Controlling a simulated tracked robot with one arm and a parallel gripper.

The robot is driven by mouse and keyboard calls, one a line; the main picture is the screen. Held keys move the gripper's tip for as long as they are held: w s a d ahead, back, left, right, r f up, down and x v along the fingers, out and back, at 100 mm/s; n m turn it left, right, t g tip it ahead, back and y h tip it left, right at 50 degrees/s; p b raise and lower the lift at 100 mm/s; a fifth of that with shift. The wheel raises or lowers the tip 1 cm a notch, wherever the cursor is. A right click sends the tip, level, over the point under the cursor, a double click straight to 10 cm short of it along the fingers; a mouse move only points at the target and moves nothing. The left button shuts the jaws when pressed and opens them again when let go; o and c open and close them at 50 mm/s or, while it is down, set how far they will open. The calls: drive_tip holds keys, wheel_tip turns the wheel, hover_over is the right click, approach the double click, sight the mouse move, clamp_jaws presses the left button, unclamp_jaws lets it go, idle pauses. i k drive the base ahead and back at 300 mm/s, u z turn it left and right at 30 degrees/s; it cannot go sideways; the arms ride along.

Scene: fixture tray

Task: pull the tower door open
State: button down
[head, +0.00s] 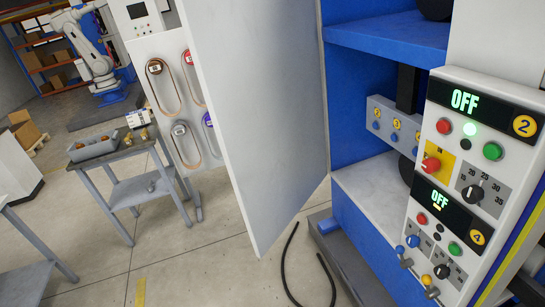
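The tower door (262,105) is a large pale grey panel in the middle of the head view. It stands swung away from the blue tower (375,95), and the inside of the tower shows to its right. Its hinge side seems to be along its right edge, by the tower's blue frame. No handle shows on the face I see. My gripper does not show clearly in this view. A small dark shape at the bottom right corner is cut off, and I cannot tell what it is.
A control panel (470,155) with two OFF displays, buttons and knobs stands close on the right. A black hose (288,262) lies on the floor below the door. A grey cart (135,190) with a bin stands at left.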

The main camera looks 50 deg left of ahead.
sight(257, 63)
drive_tip(key=z, duration=0.1)
drive_tip(key=i, duration=1.15)
drive_tip(key=u, duration=0.7)
drive_tip(key=i, duration=0.5)
drive_tip(key=u, duration=0.5)
